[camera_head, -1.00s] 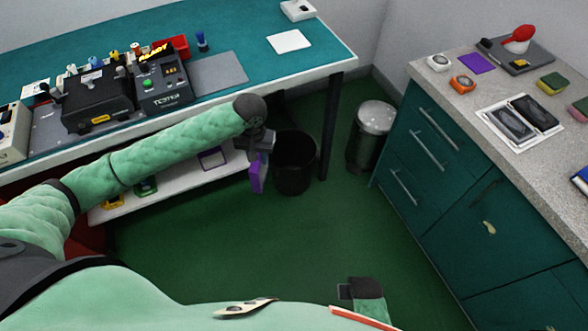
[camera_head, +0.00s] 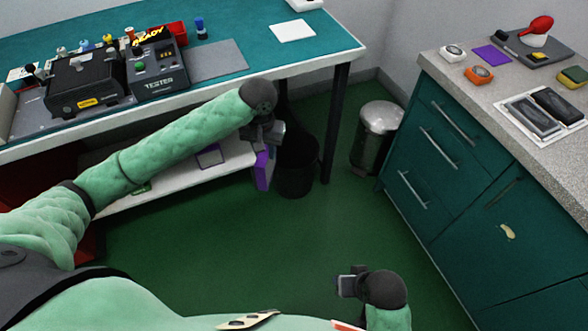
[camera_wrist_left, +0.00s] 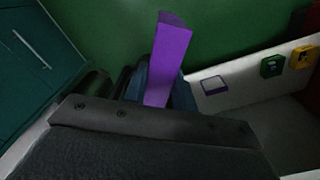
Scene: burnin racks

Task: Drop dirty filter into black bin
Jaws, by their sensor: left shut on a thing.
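My left gripper (camera_head: 270,133) is shut on a purple slab, the filter (camera_head: 262,170), which hangs below the fingers. In the left wrist view the purple filter (camera_wrist_left: 167,60) sticks out beyond the dark gripper body. The black bin (camera_head: 297,170) stands on the green floor below the table's right end. In the head view the filter shows just left of the bin, apart from its rim and not over its opening. My right gripper (camera_head: 346,284) is low at the bottom right, away from these things; its fingers are too small to read.
A metal trash can (camera_head: 377,140) stands right of the black bin. A black table leg (camera_head: 336,125) rises between them. A low white shelf (camera_head: 150,198) lies left of the bin. Teal drawers (camera_head: 440,150) stand at the right. The floor in front (camera_head: 230,250) is clear.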

